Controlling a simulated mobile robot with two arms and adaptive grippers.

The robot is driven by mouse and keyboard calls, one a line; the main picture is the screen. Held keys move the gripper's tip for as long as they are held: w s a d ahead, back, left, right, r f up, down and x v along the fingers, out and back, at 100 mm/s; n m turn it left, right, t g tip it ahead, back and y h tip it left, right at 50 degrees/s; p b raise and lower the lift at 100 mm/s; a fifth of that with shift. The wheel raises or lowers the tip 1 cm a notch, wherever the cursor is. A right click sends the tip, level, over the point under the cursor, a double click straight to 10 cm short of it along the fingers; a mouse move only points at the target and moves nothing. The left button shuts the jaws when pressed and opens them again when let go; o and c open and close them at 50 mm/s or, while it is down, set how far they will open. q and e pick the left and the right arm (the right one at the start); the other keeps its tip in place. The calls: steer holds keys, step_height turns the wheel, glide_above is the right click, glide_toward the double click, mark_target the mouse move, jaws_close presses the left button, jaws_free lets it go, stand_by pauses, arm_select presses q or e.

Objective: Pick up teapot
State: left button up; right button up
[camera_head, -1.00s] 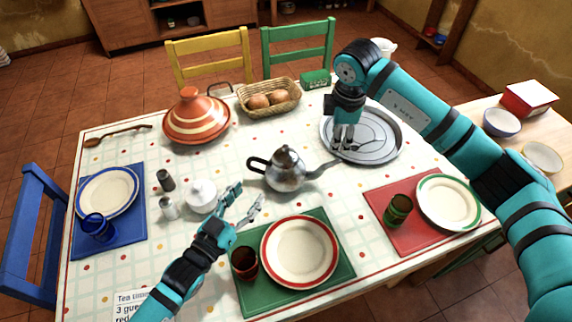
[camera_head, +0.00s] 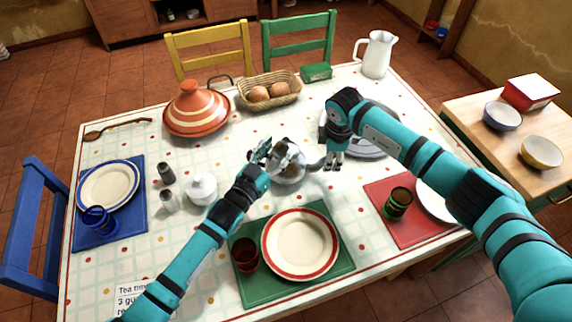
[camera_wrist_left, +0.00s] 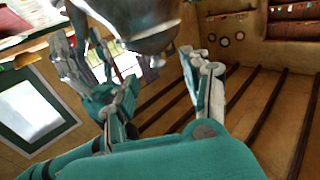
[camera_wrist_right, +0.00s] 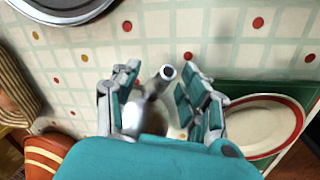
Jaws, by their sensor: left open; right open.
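The silver metal teapot (camera_head: 291,173) stands in the middle of the table, partly hidden behind my left gripper. My left gripper (camera_head: 270,152) is open at the teapot's handle side. In the left wrist view the teapot's rounded body (camera_wrist_left: 150,28) shows above and between the spread fingers. I cannot tell whether they touch it. My right gripper (camera_head: 333,163) is open near the end of the spout (camera_head: 314,166). In the right wrist view the spout tip (camera_wrist_right: 167,73) lies between the open fingers, with no clear contact.
A white sugar bowl (camera_head: 201,189) stands left of the teapot. A green mat holds a red-rimmed plate (camera_head: 300,245) in front. The round metal tray (camera_head: 375,146) lies behind my right arm. A tagine (camera_head: 196,112), bread basket (camera_head: 270,100) and white pitcher (camera_head: 375,54) stand farther back.

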mark_target(285, 143)
arm_select(q)
steer(key=shift+x, duration=1.9)
arm_select(e)
steer(key=shift+w+f, duration=0.15)
steer(key=shift+f, duration=0.8)
steer(key=shift+w+f, duration=0.15)
steer(key=shift+f, duration=0.75)
arm_select(q)
steer(key=shift+c, duration=0.2)
jaws_close()
arm_select(e)
jaws_close()
arm_select(q)
steer(key=shift+s+d+f, duration=0.1)
arm_select(e)
steer(key=shift+a+r, duration=0.1)
